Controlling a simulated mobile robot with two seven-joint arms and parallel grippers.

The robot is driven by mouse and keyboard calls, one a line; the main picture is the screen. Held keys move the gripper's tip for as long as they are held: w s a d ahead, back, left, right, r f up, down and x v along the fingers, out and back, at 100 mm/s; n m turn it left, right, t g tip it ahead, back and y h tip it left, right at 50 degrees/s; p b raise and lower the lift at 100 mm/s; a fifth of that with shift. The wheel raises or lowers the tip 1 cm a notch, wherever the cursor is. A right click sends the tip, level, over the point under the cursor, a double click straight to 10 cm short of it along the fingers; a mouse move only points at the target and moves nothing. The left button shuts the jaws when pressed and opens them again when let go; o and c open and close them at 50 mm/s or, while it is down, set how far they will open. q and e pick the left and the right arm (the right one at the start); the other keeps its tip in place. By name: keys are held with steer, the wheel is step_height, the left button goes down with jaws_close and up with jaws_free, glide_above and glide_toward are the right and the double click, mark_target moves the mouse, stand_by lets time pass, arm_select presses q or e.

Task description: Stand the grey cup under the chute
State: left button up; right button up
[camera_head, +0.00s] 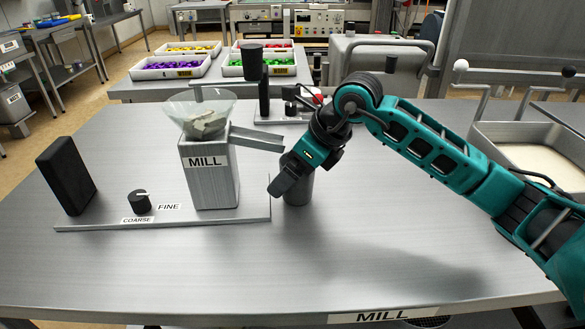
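The grey cup (300,192) stands upright on the table, just past the right edge of the mill's base plate. The chute (258,139) sticks out to the right from the mill (209,178), and its open end is above and slightly left of the cup. My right gripper (281,187) comes in from the right and points down and left at the cup. It covers the cup's upper left part and rim. I cannot tell whether its fingers are around the cup or only in front of it. My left gripper is not in view.
On the mill's base plate (100,222) are a knob (139,201) marked COARSE and FINE and a dark upright block (66,176). A clear hopper (199,112) holds pale lumps. A second device (291,107) stands behind. The table front is clear.

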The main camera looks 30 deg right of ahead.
steer(key=v, duration=1.2)
